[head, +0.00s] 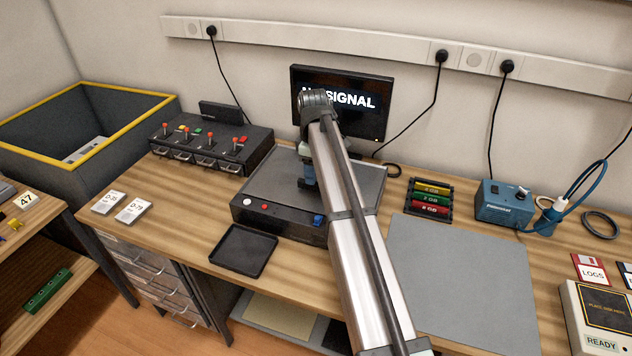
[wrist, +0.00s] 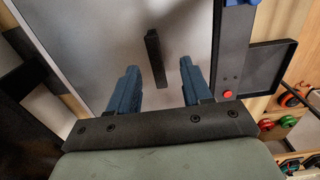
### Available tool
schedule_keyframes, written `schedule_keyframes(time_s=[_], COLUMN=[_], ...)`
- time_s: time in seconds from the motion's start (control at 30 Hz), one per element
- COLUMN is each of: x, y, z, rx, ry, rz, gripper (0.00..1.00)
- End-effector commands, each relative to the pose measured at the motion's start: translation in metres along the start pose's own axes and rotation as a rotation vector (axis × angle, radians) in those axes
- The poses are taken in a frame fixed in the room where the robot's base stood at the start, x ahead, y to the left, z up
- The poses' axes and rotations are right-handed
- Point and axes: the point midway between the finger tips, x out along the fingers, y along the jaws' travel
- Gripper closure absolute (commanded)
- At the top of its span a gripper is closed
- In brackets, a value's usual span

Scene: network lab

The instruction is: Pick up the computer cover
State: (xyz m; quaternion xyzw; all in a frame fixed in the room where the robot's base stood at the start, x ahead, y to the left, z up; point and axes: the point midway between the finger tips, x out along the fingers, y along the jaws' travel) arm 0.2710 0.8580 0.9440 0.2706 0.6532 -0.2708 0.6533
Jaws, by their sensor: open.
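The computer (head: 278,225) is a flat black box on the bench, with red and white buttons on its front. Its cover (head: 270,185) is the grey top panel, partly hidden behind my arm in the head view. In the wrist view the cover (wrist: 90,30) fills much of the upper picture, with a raised black bar-shaped handle (wrist: 153,57) on it. My gripper (wrist: 159,65) is open and empty, with a blue finger on either side of the handle's line. In the head view my gripper (head: 308,172) is over the cover. I cannot tell its exact height above the handle.
A black tray (head: 245,251) lies in front of the computer, and a lever box (head: 212,148) stands to its left. The monitor (head: 370,105) stands behind. A rack of coloured modules (head: 429,199) and a bare grey mat (head: 450,270) are to the right.

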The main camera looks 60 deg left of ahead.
Motion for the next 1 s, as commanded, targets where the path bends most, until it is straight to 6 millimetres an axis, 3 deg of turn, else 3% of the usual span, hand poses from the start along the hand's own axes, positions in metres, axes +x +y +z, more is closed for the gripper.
schedule_keyframes(time_s=[0.43, 0.7, 1.0], x=[0.047, 0.051, 0.051], y=[0.005, 0.006, 0.006], z=[-0.004, -0.004, -0.004], rx=[0.000, 0.000, 0.000], ry=[0.000, 0.000, 0.000], rz=[-0.001, 0.000, 0.000], gripper=[0.51, 0.51, 0.79])
